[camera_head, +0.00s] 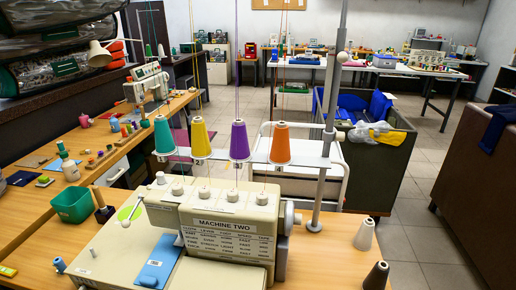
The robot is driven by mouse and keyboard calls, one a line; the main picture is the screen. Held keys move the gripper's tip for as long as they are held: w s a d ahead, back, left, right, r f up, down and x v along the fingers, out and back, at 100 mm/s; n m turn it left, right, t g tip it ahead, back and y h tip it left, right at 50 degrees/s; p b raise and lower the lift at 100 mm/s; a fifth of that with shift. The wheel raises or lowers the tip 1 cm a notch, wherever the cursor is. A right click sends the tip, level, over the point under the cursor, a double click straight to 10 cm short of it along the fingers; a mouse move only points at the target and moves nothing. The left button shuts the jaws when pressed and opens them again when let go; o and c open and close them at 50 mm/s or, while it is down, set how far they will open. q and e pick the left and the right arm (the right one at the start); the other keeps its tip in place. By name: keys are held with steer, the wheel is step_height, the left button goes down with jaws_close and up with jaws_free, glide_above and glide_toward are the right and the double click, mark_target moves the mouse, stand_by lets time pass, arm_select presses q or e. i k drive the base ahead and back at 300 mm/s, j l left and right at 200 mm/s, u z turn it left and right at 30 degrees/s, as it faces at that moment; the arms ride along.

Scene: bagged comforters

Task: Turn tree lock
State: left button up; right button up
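A thread tree stands behind a cream sewing machine (228,225) labelled "MACHINE TWO". Its grey upright pole (322,185) rises on the right side of the machine to the top of the view. I cannot tell which part is the lock. A teal cone (164,136), a yellow cone (200,138), a purple cone (239,141) and an orange cone (280,144) stand on the bar. Neither of my grippers is in view.
The wooden table (335,262) holds a white cone (365,233) and a dark cone (376,276) at right. A green bin (73,204) stands at left. Behind are a white cart (290,186) and a grey bin (385,180) with cloth. Open floor lies at right.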

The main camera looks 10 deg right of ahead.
mark_target(340, 137)
steer(key=i+l, duration=0.1)
steer(key=l, duration=0.95)
steer(key=i+l, duration=0.15)
steer(key=l, duration=0.4)
